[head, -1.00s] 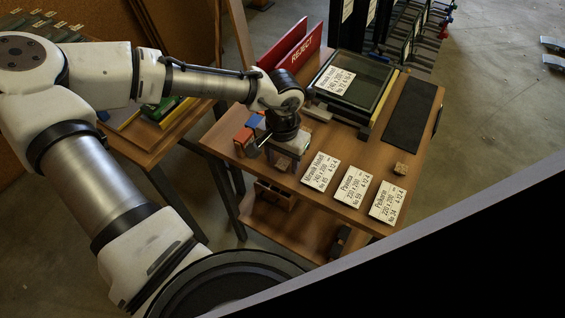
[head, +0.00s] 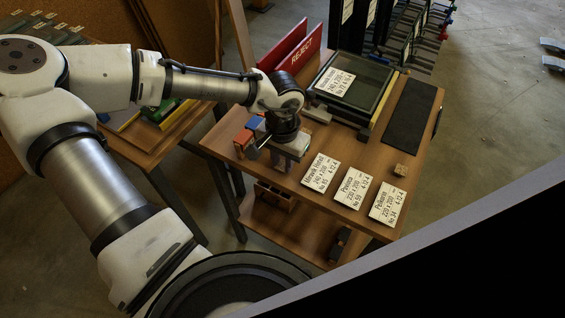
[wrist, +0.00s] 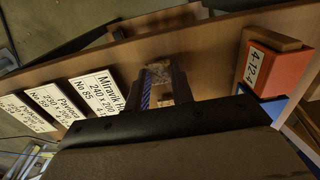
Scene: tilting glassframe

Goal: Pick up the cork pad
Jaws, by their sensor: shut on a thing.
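My gripper (head: 290,154) is low over the table's left part in the head view, just left of the row of white labels. In the wrist view, its fingers (wrist: 162,90) are closed on a small speckled tan cork pad (wrist: 158,70). The pad's end shows between the fingertips; the rest is hidden by them. In the head view the held pad is hidden by the gripper. I cannot tell whether it still touches the table. A second small cork-coloured block (head: 400,170) lies at the table's right side.
The wooden table (head: 345,160) carries several white label cards (head: 321,172). A red block (head: 243,138) and a blue block (head: 256,124) stand left of my gripper. Behind are a glass-topped frame (head: 358,80) and a red REJECT board (head: 300,50). A dark mat (head: 410,112) lies right.

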